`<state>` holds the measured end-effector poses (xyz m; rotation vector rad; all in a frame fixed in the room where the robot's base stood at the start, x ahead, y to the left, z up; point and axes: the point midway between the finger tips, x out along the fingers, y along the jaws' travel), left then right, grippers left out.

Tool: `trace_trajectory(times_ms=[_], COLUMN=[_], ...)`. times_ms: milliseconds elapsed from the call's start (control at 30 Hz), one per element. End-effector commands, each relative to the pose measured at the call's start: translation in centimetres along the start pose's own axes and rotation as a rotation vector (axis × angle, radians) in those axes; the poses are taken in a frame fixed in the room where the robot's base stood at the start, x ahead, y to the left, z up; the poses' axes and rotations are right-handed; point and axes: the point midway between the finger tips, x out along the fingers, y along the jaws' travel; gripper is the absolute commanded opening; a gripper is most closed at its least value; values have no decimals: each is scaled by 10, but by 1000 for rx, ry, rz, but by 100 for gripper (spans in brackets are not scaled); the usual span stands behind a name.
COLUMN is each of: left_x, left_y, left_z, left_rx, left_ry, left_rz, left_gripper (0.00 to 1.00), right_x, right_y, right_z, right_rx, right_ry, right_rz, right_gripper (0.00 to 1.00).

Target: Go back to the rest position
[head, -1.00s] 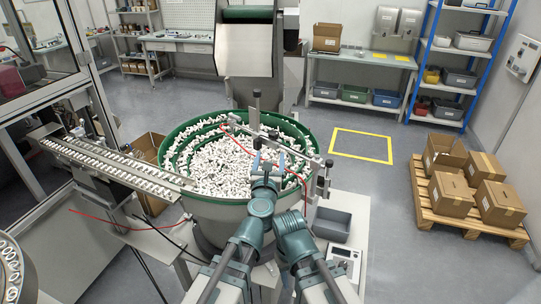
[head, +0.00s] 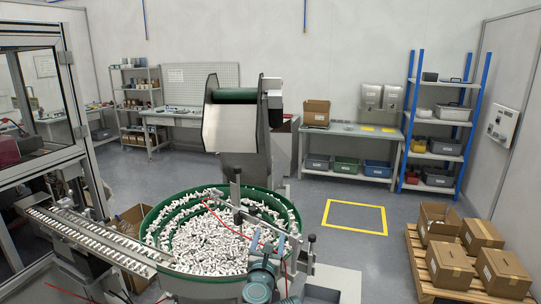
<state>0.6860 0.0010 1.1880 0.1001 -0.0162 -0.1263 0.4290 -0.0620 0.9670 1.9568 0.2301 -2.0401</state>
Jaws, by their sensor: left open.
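The round green-rimmed feeder bowl (head: 160,211) stands at the lower centre, full of small white caps (head: 205,245). My left gripper (head: 262,251) is at the bowl's near right side, by its rim, with the teal wrist behind it at the bottom edge. It is open, with nothing seen between its fingers; they are small and partly lost among the bowl's fittings. My right gripper is not in view; only a bit of a teal arm link shows at the bottom edge.
A metal track (head: 95,240) leads left from the bowl. A vertical post (head: 236,195) and a bracket (head: 309,250) stand near the gripper. A hopper (head: 232,125) rises behind. Boxes on a pallet (head: 424,283) stand at right. Floor around the yellow square (head: 355,202) is clear.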

Motion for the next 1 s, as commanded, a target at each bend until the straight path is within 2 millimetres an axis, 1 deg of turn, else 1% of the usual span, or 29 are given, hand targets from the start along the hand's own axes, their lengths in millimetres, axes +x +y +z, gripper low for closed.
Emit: trace_trajectory(times_ms=[233,333,467,567,667,700,767,800,867,900,967,1000], left_x=[0,-2,-5,-11,-21,-28,-41,-52,-70,-83,-102,-113], left_y=[-10,-16,-26,-33,-39,-40,-37,-33,-21,-10,5,16], left_z=[2,0,-7,-18,-40,-54,-80,-99,-127,-145,-166,-178], left_rx=[201,323,531,732,998,1130,1341,1481,1668,1774,1899,1963], left_ry=[-21,-31,-45,-54,-59,-58,-54,-48,-37,-29,-18,-10], left_rz=[-89,-142,-235,-329,-461,-534,-663,-761,-916,-1019,-1167,-1257], left_gripper=[75,75,75,75,75,75,75,75,75,75,75,75], right_x=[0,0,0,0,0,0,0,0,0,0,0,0], right_y=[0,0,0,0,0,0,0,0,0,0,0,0], right_z=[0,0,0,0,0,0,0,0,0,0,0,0], right_rx=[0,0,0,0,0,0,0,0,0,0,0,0], right_ry=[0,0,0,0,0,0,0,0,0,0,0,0], right_rz=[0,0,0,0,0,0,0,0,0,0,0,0], right_gripper=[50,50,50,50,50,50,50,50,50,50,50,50])
